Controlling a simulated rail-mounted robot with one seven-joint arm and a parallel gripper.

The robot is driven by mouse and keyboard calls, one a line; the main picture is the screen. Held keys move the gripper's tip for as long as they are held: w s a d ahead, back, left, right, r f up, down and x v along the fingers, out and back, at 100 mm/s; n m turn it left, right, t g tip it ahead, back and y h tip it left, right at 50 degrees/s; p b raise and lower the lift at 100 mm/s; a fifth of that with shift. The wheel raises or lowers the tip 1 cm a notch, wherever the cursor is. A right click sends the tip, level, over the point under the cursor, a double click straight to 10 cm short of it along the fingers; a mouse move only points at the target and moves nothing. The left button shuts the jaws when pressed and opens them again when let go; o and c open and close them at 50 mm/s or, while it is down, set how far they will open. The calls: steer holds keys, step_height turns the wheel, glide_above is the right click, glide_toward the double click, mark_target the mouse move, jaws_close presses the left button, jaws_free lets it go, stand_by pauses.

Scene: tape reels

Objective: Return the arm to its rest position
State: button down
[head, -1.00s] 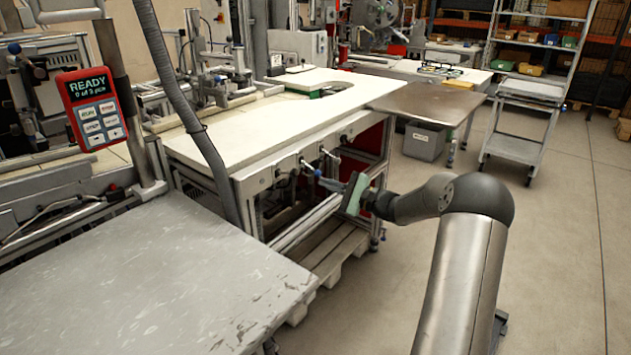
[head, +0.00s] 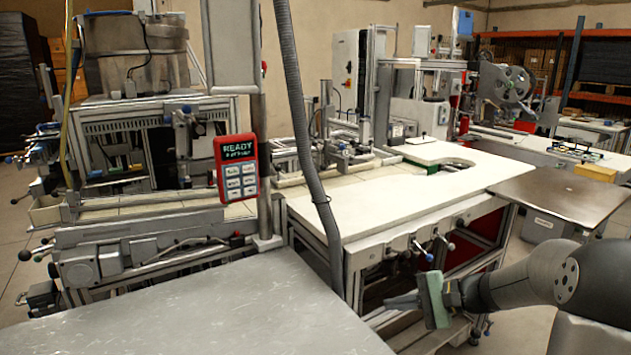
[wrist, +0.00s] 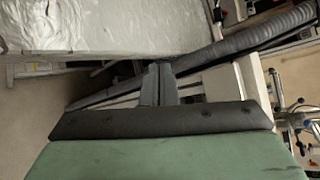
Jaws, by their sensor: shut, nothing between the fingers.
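My gripper (head: 400,302) is shut and empty. It points left in the head view, in front of the cream-topped workbench (head: 375,205) and near the right edge of the grey table (head: 210,310). In the wrist view my gripper (wrist: 158,82) shows its two dark fingers together, with its green body below. My arm reaches in from the right of the head view, bent at a dark joint. No tape reel is in the gripper.
The grey table shows at the top of the wrist view (wrist: 80,28). A grey hose (head: 305,130) hangs beside a post with a red READY panel (head: 236,168). Lever handles (head: 432,242) stick out from the workbench front. A brown side table (head: 565,198) stands right.

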steer(key=s+a+r+g, duration=0.1)
steer(key=s, duration=0.1)
steer(key=s+a+r+n+g+h+p, duration=0.1)
steer(key=s+a, duration=0.1)
steer(key=s+a+n+g+h, duration=0.1)
steer(key=s+a, duration=0.1)
steer(key=shift+s+a+r+p, duration=0.1)
steer(key=shift+a+r+p, duration=0.05)
steer(key=shift+r+p, duration=0.25)
steer(key=s+r+n+h+p, duration=0.2)
steer(key=s+n+h+p, duration=0.1)
steer(key=s, duration=0.8)
steer(key=s+r+n+g+h+p, duration=0.1)
steer(key=s+r+n+h+p, duration=0.2)
steer(key=s+h, duration=0.4)
steer(key=s+n+p, duration=0.1)
steer(key=s+n, duration=0.1)
steer(key=s, duration=0.2)
steer(key=shift+s+n+g, duration=0.15)
steer(key=shift+n+g, duration=0.15)
steer(key=shift+n, duration=0.1)
